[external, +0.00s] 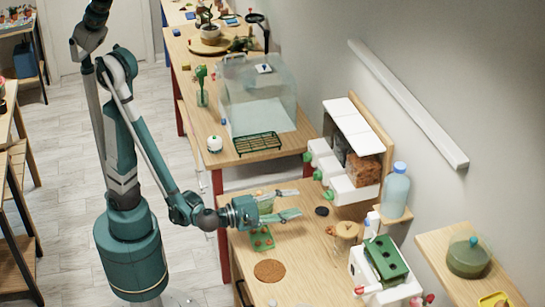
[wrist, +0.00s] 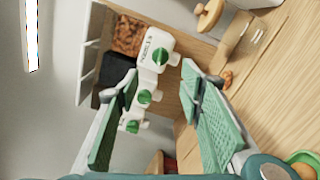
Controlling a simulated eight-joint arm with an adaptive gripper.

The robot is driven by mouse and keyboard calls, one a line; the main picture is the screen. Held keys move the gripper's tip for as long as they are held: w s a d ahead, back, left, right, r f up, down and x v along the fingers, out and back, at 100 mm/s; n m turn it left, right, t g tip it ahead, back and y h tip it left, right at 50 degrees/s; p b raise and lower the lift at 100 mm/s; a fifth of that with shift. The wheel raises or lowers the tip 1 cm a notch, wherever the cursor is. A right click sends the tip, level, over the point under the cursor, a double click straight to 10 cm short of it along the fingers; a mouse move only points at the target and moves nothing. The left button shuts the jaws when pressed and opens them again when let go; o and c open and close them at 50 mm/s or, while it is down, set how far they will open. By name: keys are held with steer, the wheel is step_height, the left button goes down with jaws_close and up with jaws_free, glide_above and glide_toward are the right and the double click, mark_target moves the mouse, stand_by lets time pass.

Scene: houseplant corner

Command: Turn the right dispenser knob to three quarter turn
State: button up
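A white dispenser with green knobs stands at the back of the wooden table, below the wall. Its right knob (external: 328,195) is the one nearest the camera in the external view. In the wrist view this right knob (wrist: 160,57) is uppermost, on a white front with small dark print. The middle knob (wrist: 144,97) and left knob (wrist: 132,127) show below it. My gripper (external: 296,203) is open and empty, its fingers pointing at the dispenser. In the wrist view the knobs appear between the fingertips (wrist: 160,70), with a gap still between gripper and knob.
A brown-filled bin (external: 365,170) sits above the right knob. A blue bottle (external: 396,190), a wooden-lidded jar (external: 347,232) and a white-and-green device (external: 385,262) stand to the right.

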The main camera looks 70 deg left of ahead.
mark_target(329, 196)
steer(key=w+m+p, duration=0.1)
steer(key=m, duration=0.6)
steer(key=w+m+p, duration=0.1)
steer(key=m+p, duration=0.1)
steer(key=m, duration=0.5)
steer(key=w+m+p, duration=0.1)
steer(key=w+m, duration=0.1)
steer(key=m, duration=0.6)
steer(key=shift+d+f, duration=0.1)
steer(key=shift+d, duration=0.05)
stand_by(1.1)
steer(key=shift+w, duration=0.1)
steer(key=w, duration=0.7)
steer(key=shift+w+b, duration=0.3)
steer(key=shift+b, duration=0.1)
